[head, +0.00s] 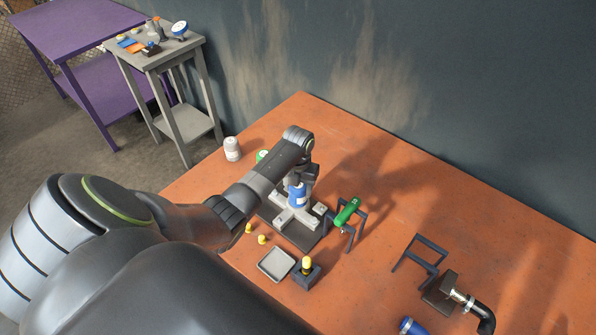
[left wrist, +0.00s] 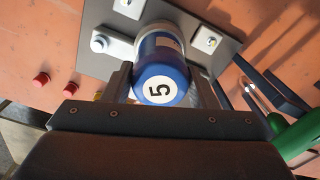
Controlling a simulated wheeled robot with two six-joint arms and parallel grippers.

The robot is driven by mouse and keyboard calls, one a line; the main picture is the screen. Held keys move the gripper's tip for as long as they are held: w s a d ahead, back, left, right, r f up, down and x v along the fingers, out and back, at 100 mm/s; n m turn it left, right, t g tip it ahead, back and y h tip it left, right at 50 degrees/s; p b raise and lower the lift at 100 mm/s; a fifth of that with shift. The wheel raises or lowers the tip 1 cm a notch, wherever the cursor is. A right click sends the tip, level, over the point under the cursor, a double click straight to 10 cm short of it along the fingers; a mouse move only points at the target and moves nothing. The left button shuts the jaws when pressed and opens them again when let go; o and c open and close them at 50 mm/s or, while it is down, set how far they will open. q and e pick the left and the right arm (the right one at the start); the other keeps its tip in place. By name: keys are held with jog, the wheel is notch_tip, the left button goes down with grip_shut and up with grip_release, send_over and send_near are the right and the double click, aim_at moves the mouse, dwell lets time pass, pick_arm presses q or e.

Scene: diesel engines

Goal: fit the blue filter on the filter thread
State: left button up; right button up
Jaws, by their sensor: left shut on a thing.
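The blue filter (head: 297,194) is upright over the middle of a light grey fixture (head: 285,216) on a dark base plate (head: 303,239). In the left wrist view the blue filter (left wrist: 163,68) shows a white end with a black 5. My left gripper (head: 300,181) is shut on it, with one finger on each side in the left wrist view (left wrist: 162,90). The filter thread is hidden beneath the filter, so I cannot tell whether they touch. My right gripper is not in view.
A green cylinder (head: 347,211) lies on a dark stand right of the fixture. A white container (head: 232,149) stands at the back left. Yellow pieces, a grey tray (head: 277,264) and a dark block (head: 307,276) are in front. The orange table (head: 420,190) is clear at the back right.

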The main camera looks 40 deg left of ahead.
pick_arm(q)
jog(key=shift+s+f+m, duration=0.1)
jog(key=shift+f+m, duration=0.05)
jog(key=shift+m, duration=0.45)
jog(key=o, duration=1.6)
jog(key=shift+c, duration=0.6)
